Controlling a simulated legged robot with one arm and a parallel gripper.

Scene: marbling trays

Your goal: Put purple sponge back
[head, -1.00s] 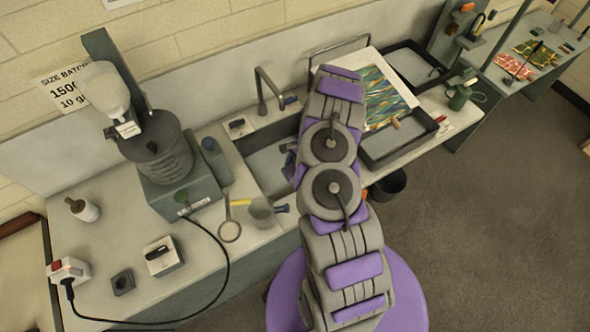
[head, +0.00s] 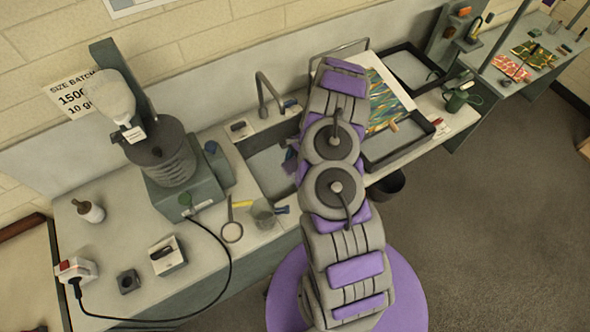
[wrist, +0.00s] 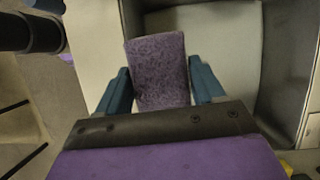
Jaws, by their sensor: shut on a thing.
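The purple sponge (wrist: 158,65) is a speckled block between the two teal fingers of my gripper (wrist: 161,86) in the wrist view. My gripper is shut on it and holds it lengthwise, its far end pointing up the picture. Behind it in the wrist view is a pale basin floor with grey walls (wrist: 240,45). In the head view my arm hides most of the gripper; a small purple patch shows left of the arm over the sink (head: 262,172). I cannot tell whether that patch is sponge or gripper.
A tap (head: 268,95) stands behind the sink. A cup (head: 263,214) and strainer (head: 232,232) lie at its front left. A mixer (head: 165,160) stands further left. Dark trays (head: 415,135) and a marbled sheet (head: 385,100) are right of my arm. A black bucket (head: 388,186) is below the counter.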

